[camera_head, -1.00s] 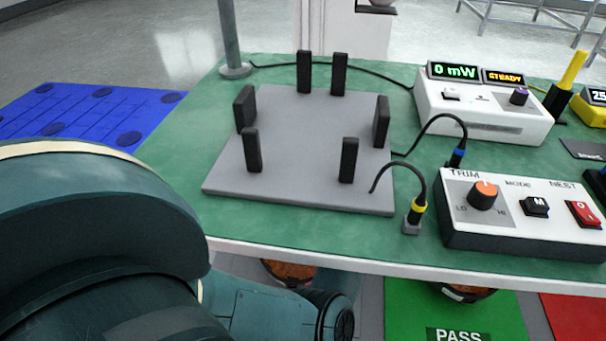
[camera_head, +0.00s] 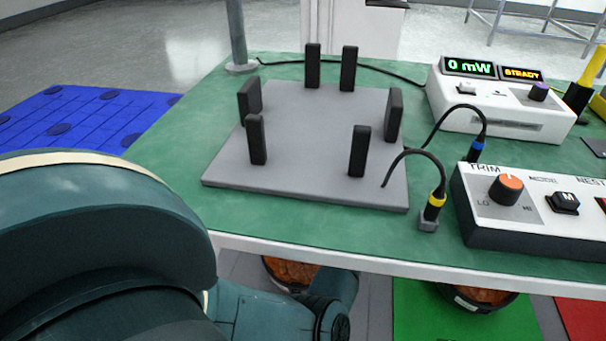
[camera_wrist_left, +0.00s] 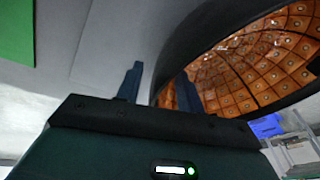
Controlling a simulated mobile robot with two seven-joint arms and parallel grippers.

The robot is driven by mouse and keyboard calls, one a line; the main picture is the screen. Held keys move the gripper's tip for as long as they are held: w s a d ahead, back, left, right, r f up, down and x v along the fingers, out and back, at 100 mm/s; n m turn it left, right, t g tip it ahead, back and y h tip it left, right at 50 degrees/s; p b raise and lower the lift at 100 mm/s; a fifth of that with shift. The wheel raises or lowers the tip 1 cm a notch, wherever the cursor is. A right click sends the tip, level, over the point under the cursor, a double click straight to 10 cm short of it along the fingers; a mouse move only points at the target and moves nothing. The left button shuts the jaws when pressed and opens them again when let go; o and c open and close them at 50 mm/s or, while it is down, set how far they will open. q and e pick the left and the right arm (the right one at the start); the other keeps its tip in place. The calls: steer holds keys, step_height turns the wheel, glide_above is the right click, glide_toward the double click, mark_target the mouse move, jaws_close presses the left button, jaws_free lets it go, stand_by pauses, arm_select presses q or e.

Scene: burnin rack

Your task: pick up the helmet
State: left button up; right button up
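A helmet with a dark rim and an orange, tiled-looking inside fills the upper right of the left wrist view (camera_wrist_left: 255,60). My left gripper (camera_wrist_left: 160,75) is open there, its two fingers on either side of the helmet's near rim; I cannot tell whether they touch it. In the head view, two orange-lined round things show under the table's front edge, one left (camera_head: 290,272) and one right (camera_head: 478,297), both partly hidden. My left arm reaches down beside the left one; its gripper is hidden there. My right gripper is not in view.
The green table (camera_head: 330,245) carries a grey plate (camera_head: 310,185) with several black posts, a trim control box (camera_head: 520,235), a meter box (camera_head: 500,115) and cables. Its front edge overhangs the orange-lined things. A green floor mat (camera_head: 420,315) and a red one (camera_head: 580,325) lie below.

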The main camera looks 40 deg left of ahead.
arm_select(q)
jaws_close()
steer(key=shift+r, duration=0.15)
stand_by(0.4)
